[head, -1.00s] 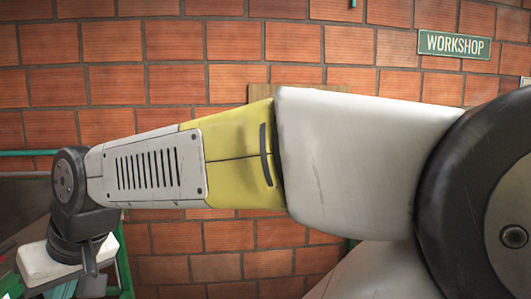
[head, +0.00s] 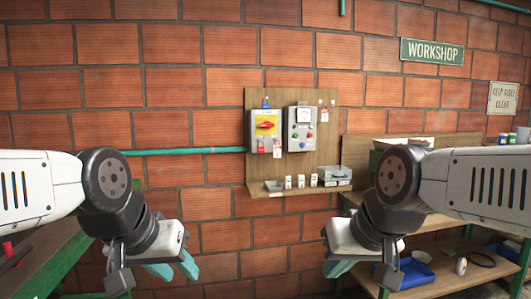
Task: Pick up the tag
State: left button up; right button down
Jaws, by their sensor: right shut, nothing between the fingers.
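Small tags are on the wooden panel on the brick wall. A red and white tag (head: 277,149) hangs at the lower right of the left grey box, with a paler tag beside it. Small red and white tags (head: 332,110) hang at the panel's upper right. I cannot tell which one is the task's tag. My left gripper (head: 174,269) is open and empty, low and left of the panel, its teal fingers apart. My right gripper (head: 338,268) is shut and empty, below and right of the panel; its fingers are partly hidden. Neither touches anything.
The panel (head: 283,92) carries a grey box with a red switch on yellow (head: 266,125) and a grey box with a gauge (head: 300,130). Its ledge (head: 262,192) holds small white items and a clear case (head: 335,175). A green-framed bench stands left, wooden shelves (head: 440,211) right.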

aim_at(277, 148)
jog(key=i+z, duration=0.1)
jog(key=z, duration=0.55)
jog(key=i+j+z, duration=0.45)
jog(key=j, duration=0.15)
jog(key=i+j+z, duration=0.2)
jog(key=i+j, duration=0.15)
jog(key=j, duration=0.25)
jog(key=i+j, duration=0.15)
jog(key=j, duration=0.2)
jog(key=i+j, duration=0.15)
jog(key=j, duration=0.25)
jog(key=i+j+z, duration=0.1)
jog(key=j, duration=0.25)
jog(key=i+j, duration=0.2)
jog(key=j, duration=0.2)
